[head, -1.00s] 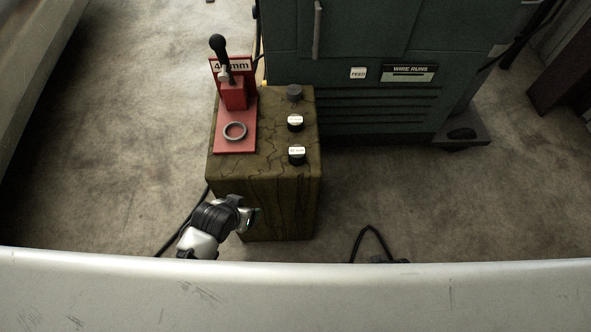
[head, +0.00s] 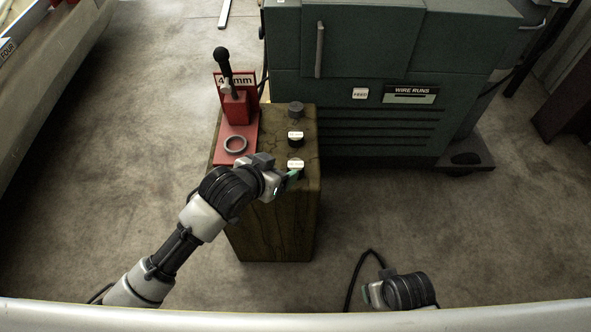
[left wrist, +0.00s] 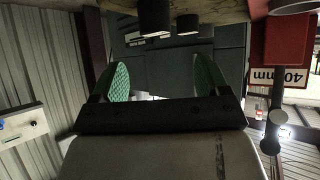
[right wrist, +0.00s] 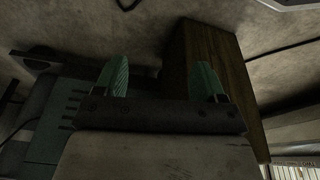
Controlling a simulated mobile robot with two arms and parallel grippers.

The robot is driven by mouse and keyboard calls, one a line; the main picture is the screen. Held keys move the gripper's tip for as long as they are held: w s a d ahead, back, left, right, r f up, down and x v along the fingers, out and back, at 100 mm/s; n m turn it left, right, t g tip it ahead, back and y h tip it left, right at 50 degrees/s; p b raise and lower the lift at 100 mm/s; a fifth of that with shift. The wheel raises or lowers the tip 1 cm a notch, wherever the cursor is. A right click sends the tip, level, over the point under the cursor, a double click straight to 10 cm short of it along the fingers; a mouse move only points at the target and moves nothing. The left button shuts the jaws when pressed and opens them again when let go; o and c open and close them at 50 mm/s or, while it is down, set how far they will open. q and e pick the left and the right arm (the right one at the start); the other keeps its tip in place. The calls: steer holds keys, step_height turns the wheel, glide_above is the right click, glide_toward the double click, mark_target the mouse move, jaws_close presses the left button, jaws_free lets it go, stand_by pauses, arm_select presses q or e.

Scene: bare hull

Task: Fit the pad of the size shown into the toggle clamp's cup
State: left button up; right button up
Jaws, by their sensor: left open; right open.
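The red toggle clamp (head: 236,108) stands on the left of the wooden block, black handle upright, with a grey ring-shaped cup (head: 235,145) on its base. Its sign (left wrist: 276,78) reads 40 mm. Three dark round pads stand in a row on the block's right: far (head: 296,109), middle (head: 296,141) and near (head: 298,170). The labels on the middle and near pads are too small to read. My left gripper (head: 285,183) is open and empty, close beside the near pad. Two pads show beyond its fingers in the left wrist view (left wrist: 155,20). My right gripper (head: 371,294) is open and empty, low right.
The wooden block (head: 275,225) stands against a green machine cabinet (head: 365,120) with a FEED label and a WIRE RUNS sign. The floor right of the block is mostly clear. A pale hull wall (head: 50,100) runs along the left; a pale edge crosses the foreground.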

mark_target(295, 166)
arm_select(q)
steer(key=x, duration=0.3)
steer(key=shift+w+d+f+b, duration=0.1)
steer(key=shift+f+b, duration=0.05)
steer(key=shift+b, duration=0.2)
steer(key=x, duration=0.1)
steer(key=b+x, duration=0.1)
steer(key=x, duration=0.1)
steer(key=b+x, duration=0.1)
steer(key=shift+d+f, duration=0.15)
steer(key=shift+f, duration=0.35)
steer(key=shift+d, duration=0.15)
steer(key=c, duration=1)
arm_select(e)
steer(key=w+v, duration=0.1)
steer(key=v, duration=0.9)
steer(key=shift+r+t, duration=0.3)
